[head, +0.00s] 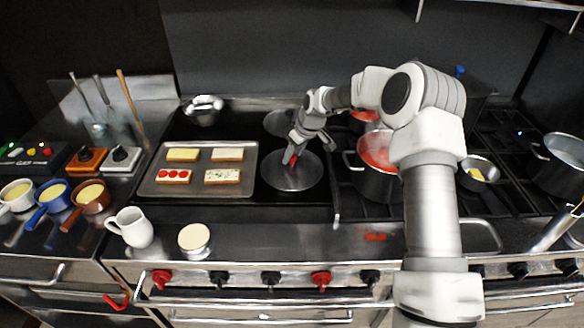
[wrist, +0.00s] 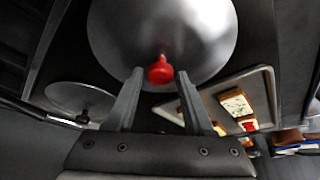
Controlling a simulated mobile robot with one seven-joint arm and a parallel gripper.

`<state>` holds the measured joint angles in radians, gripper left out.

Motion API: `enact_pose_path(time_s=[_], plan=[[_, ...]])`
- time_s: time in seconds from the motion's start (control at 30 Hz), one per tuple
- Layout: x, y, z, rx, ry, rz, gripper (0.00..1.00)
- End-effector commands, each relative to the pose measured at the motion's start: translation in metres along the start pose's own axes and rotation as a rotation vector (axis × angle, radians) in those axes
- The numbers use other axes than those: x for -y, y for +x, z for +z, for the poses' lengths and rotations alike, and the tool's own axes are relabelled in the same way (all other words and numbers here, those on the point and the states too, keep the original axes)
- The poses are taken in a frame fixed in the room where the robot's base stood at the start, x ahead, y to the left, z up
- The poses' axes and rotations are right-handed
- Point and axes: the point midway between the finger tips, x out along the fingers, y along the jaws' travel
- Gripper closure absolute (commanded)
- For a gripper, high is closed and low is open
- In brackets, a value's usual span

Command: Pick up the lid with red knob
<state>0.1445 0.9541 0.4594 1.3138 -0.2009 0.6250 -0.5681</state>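The lid with the red knob (head: 308,178) is a round silver disc lying flat on the dark stove top, right of the tray. In the wrist view the lid (wrist: 200,35) fills the top middle, with its red knob (wrist: 160,70) near its lower edge in the picture. My gripper (head: 291,160) is over the lid, pointing down. In the wrist view my gripper (wrist: 160,74) is open, its two fingers on either side of the knob with a gap at each side. I cannot tell how far down the fingers reach along the knob.
A second lid with a dark knob (wrist: 75,96) lies behind. A tray (head: 150,187) with several topped bread slices is at left. A pot of red sauce (head: 377,152) stands close at right. A white jug (head: 132,228) is at the front counter.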

Motion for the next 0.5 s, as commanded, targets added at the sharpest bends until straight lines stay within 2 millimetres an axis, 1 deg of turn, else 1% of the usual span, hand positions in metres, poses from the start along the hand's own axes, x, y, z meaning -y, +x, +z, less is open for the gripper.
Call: enact_pose_path(time_s=[0.03, 0.17, 0.2, 0.27, 0.5], plan=[[0.0000, -0.0002, 0.0000, 0.000, 0.000, 0.000, 0.58], [0.0000, -0.0002, 0.0000, 0.000, 0.000, 0.000, 0.82], [0.0000, -0.0003, 0.0000, 0.000, 0.000, 0.000, 0.89], [0.0000, -0.0003, 0.0001, 0.000, 0.000, 0.000, 1.00], [0.0000, -0.0004, 0.0000, 0.000, 0.000, 0.000, 1.00]])
